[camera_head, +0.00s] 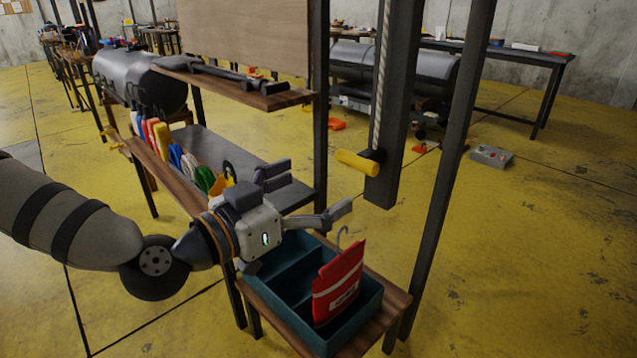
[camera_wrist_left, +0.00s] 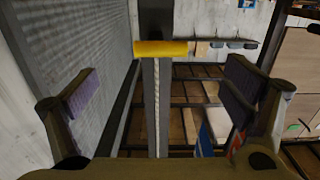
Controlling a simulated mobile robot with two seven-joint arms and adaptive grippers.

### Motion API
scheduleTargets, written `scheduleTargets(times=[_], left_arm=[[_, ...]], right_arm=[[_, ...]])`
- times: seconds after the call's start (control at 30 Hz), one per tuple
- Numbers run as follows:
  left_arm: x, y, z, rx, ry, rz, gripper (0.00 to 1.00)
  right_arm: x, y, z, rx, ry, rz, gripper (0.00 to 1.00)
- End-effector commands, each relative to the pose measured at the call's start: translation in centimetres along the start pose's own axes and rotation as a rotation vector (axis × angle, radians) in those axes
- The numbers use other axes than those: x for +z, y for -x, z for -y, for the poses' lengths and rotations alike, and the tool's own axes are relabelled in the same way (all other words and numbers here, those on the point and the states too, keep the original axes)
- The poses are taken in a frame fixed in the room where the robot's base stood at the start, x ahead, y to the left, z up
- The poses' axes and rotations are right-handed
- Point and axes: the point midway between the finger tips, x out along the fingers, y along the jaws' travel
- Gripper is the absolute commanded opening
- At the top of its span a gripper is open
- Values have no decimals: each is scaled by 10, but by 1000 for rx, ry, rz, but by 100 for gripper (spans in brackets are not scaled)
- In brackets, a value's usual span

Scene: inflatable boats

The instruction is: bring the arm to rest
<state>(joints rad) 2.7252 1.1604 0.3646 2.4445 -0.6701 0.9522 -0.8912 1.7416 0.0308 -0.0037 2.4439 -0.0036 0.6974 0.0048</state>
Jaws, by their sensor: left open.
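My left gripper (camera_head: 308,194) comes in from the left in the head view. Its two fingers are spread wide and nothing is between them. It is above the teal divided bin (camera_head: 293,318), which stands on a small wooden table. A red pouch (camera_head: 338,284) with a white band and a grey hook stands in the bin's right side, below and apart from the gripper. In the left wrist view both fingers show apart at the sides, with the yellow handle (camera_wrist_left: 160,48) and its rope seen between them, farther off. My right gripper is not in view.
The yellow handle (camera_head: 358,163) hangs by dark posts (camera_head: 392,100) right of my gripper. A wooden shelf (camera_head: 235,83) with a dark tool and a row of coloured items (camera_head: 160,140) lie behind it. A grey box (camera_head: 491,156) sits on the yellow floor, which is open at right.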

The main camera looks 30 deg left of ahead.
Motion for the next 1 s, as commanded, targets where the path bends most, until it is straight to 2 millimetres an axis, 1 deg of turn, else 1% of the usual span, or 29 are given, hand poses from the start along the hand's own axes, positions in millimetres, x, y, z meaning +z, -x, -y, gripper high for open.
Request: scheduleTargets(times=[0.13,0.17,0.2,0.27,0.33,0.37,0.4,0.47,0.5,0.57,0.6,0.67,0.7,0.8,0.9,1.0], left_arm=[[1,0,-1,2,1,5,94],[5,0,-3,7,6,19,94],[15,1,-8,19,21,57,94],[44,7,-22,50,63,166,94],[95,25,-46,86,139,362,94],[120,38,-57,96,175,460,94],[151,60,-71,102,222,592,94],[192,98,-89,94,284,787,94],[216,128,-100,79,317,916,94],[245,178,-113,42,356,1107,94],[260,213,-119,6,373,1226,94],[275,263,-125,-54,383,1387,94],[281,293,-128,-97,383,1479,94],[287,352,-128,-199,365,1646,94],[288,384,-127,-266,347,1730,94],[289,394,-127,-287,344,1758,94]], right_arm=[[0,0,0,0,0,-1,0],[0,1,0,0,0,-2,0],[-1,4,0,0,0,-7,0],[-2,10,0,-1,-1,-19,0],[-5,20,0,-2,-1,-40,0],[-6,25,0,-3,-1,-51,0],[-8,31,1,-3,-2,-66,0],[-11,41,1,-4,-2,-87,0],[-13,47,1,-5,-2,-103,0],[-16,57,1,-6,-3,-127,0],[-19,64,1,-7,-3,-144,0],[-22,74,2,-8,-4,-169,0],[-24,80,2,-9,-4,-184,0],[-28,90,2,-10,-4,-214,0],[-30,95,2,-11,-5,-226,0],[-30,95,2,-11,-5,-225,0]])
